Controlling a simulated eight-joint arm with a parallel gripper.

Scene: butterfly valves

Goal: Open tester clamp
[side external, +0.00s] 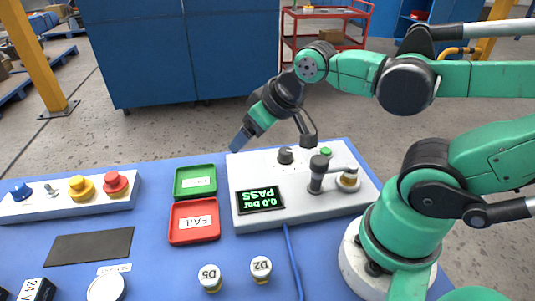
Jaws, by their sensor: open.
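The white tester (285,212) stands on the blue table, its screen (260,198) reading "0.0 bar PASS". The tester clamp (318,175) is a dark post and arm at its right. The arm reaches across to a round white and brass-coloured part (348,181), apparently over it; whether it presses on it I cannot tell. A black knob (285,156) and a green button (326,152) sit at the back of the tester. My gripper (274,140) is open and empty above the back-left of the tester, apart from the clamp.
A green PASS tray (195,194) and a red FAIL tray (194,236) lie left of the tester. Parts marked D5 (210,279) and D2 (261,271) stand in front. A button panel (68,199) is far left. A blue cable (292,262) runs forward from the tester.

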